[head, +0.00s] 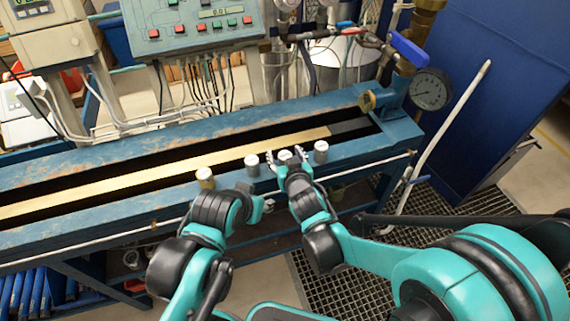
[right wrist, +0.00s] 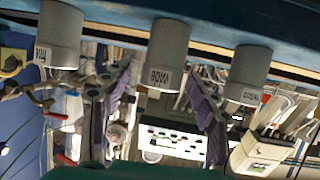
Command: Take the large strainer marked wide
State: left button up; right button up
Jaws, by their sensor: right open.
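Three grey cylindrical strainers with white tops stand on the front rail of the blue bench: a left one (head: 252,165), a middle one (head: 285,155) and a right one (head: 321,152). My right gripper (head: 286,160) is open, with its fingers to either side of the middle strainer. In the right wrist view, which is upside down, the middle strainer (right wrist: 168,55) shows between the finger pads (right wrist: 160,78), with gaps on both sides. Its dark label is too small to read surely. My left gripper (head: 264,205) is in front of the rail, its jaw opening unclear.
Behind is the long trough with a yellow strip (head: 150,178). A pressure gauge (head: 430,90) and blue-handled valve (head: 408,50) stand at the right end. A control panel (head: 195,22) is behind the bench.

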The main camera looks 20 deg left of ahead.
jog(key=c, duration=1.3)
jog(key=shift+r, duration=0.15)
jog(key=shift+c, duration=0.2)
